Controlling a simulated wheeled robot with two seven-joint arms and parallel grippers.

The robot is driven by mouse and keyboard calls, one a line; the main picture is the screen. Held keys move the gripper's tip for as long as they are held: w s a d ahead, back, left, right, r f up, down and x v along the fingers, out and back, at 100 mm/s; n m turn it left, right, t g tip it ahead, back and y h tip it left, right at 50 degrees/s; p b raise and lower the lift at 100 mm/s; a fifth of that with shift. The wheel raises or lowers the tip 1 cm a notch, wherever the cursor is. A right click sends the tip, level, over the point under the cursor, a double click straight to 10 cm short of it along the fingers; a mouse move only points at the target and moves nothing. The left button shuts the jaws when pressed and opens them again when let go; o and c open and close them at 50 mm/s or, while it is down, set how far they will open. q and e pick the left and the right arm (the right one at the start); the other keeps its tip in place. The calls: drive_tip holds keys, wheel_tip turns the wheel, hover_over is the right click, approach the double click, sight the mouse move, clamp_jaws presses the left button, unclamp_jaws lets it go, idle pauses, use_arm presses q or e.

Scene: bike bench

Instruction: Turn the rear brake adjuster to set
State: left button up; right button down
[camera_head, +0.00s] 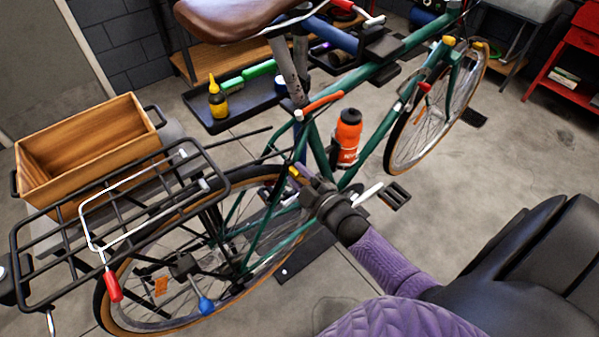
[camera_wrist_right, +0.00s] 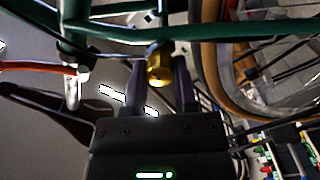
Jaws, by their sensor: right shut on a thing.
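The rear brake adjuster is a small gold barrel (camera_wrist_right: 160,68) in the right wrist view, below a green frame tube. In the head view a small yellow part (camera_head: 294,172) shows at my right gripper's tip, by the rear wheel. My right gripper (camera_head: 300,178) reaches in from the lower right. Its two dark fingers (camera_wrist_right: 160,84) stand on either side of the adjuster and are shut on it. The green bike (camera_head: 374,150) stands upright. Any setting mark on the adjuster cannot be made out. My left gripper is not in view.
A black rear rack (camera_head: 40,262) with a white, red-ended rod is at left, beside a wooden crate (camera_head: 95,150). An orange bottle (camera_head: 347,135) sits on the frame. A dark tray (camera_head: 235,118) holds a yellow bottle (camera_head: 217,100).

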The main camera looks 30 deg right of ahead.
drive_tip(key=n+b, duration=0.1)
drive_tip(key=n, duration=0.5)
drive_tip(key=shift+f, duration=0.2)
drive_tip(key=n+b, duration=0.1)
drive_tip(key=n, duration=0.4)
drive_tip(key=shift+n+b, duration=0.3)
drive_tip(key=shift+n, duration=0.1)
drive_tip(key=shift+c, duration=2)
unclamp_jaws()
drive_tip(key=shift+r, duration=0.1)
drive_tip(key=s, duration=1)
drive_tip(key=shift+d+p, duration=0.4)
drive_tip(key=shift+p, duration=0.05)
